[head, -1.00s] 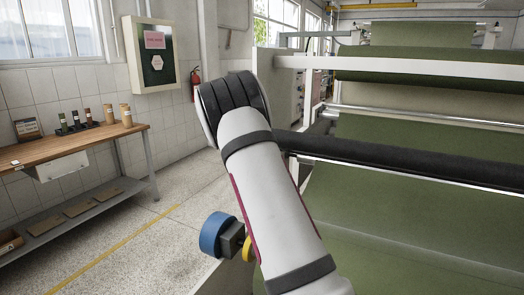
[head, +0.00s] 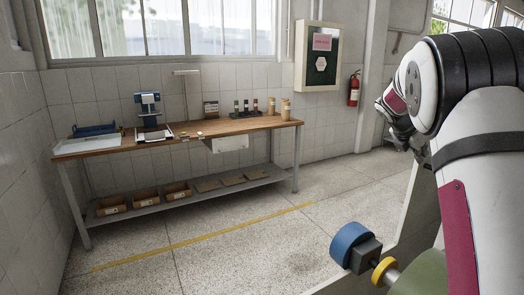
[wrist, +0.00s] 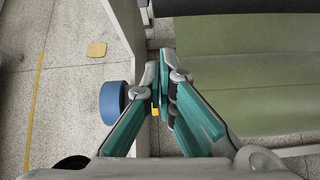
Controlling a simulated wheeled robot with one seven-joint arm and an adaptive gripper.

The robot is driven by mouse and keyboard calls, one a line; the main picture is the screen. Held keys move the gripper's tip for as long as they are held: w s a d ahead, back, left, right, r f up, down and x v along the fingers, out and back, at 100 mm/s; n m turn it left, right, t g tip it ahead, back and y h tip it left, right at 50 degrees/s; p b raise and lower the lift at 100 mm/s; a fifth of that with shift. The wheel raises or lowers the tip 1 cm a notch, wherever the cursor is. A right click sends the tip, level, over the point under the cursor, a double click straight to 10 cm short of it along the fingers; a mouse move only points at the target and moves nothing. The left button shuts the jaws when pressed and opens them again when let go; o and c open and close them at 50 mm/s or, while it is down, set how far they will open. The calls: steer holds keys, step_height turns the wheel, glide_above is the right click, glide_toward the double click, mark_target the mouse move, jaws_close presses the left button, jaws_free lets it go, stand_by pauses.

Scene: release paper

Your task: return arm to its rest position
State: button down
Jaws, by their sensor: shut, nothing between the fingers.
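My gripper (wrist: 164,62) shows its teal fingers in the wrist view, shut and empty, with the tips together. It hangs above the edge of the green-sheeted machine (wrist: 240,75), beside its pale side panel (wrist: 122,35). In the head view my gripper (head: 392,112) shows partly at the right, behind my white arm. My arm is bent and fills the right side of the head view. The arm hides most of the machine there.
A blue round end piece (head: 351,246) with a yellow collar (head: 384,271) juts out at the machine's end; the blue piece (wrist: 112,103) also shows left of my fingers.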

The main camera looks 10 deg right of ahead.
steer(key=s+a+r+m+y, duration=0.25)
steer(key=s+a+m, duration=0.35)
steer(key=s+a, duration=0.4)
steer(key=s+a+r+m+y, duration=0.25)
steer(key=s+a+m, duration=0.35)
steer(key=s+a, duration=0.3)
steer(key=s+a+f+m+y, duration=0.2)
steer(key=s+a+f+m, duration=0.2)
steer(key=s+a, duration=0.3)
steer(key=s+a+f+m+y, duration=0.1)
steer(key=s+a+f+m, duration=0.2)
steer(key=s, duration=1.2)
steer(key=a+m, duration=0.2)
steer(key=a, duration=0.3)
steer(key=shift+a+f+m+t+y, duration=0.25)
steer(key=shift+f+m+t+y, duration=0.05)
steer(key=shift+f+t+y, duration=0.1)
steer(key=shift+a+r, duration=0.1)
